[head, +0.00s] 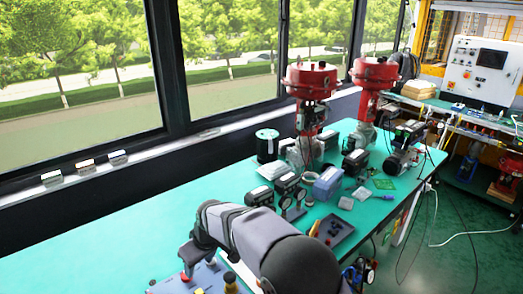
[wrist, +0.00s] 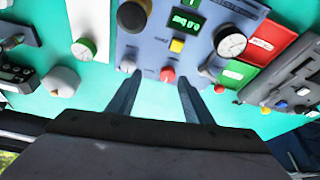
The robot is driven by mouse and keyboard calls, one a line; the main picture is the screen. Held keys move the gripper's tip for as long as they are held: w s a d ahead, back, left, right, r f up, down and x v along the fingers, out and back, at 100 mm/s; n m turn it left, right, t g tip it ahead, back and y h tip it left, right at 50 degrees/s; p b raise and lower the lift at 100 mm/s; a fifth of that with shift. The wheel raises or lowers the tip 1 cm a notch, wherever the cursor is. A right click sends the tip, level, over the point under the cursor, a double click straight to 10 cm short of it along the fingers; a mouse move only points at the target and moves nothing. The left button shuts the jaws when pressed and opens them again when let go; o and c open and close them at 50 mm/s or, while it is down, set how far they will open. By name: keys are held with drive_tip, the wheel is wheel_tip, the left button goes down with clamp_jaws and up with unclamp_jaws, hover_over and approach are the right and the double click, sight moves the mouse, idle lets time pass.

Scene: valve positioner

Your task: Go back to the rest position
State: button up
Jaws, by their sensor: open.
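My gripper (wrist: 159,80) shows in the wrist view with its two dark fingers apart and nothing between them. The fingers point at the lower edge of a blue-grey control panel (wrist: 205,45). A red button (wrist: 167,75) on the panel appears between the fingertips; I cannot tell whether anything touches. In the head view my grey arm reaches over the front of the table, and the gripper itself is hidden.
The teal table (head: 110,240) is clear at the left. Two red-topped valves (head: 311,82) (head: 376,73) stand at the back, with several instruments before them. A dark tray (head: 335,230) lies right of my arm. The wrist view shows a gauge (wrist: 231,43) and a red box (wrist: 272,38).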

drive_tip(key=s+d+r+m+h, duration=0.1)
drive_tip(key=d+r+m, duration=0.15)
drive_tip(key=d, duration=1.15)
drive_tip(key=s+d+f+m+g+h+p, duration=0.1)
drive_tip(key=s+d+m, duration=0.7)
drive_tip(key=s+d, duration=1.3)
drive_tip(key=d+f+g+h, duration=0.1)
drive_tip(key=d, duration=0.1)
drive_tip(key=shift+d, duration=0.3)
drive_tip(key=shift+f, duration=0.1)
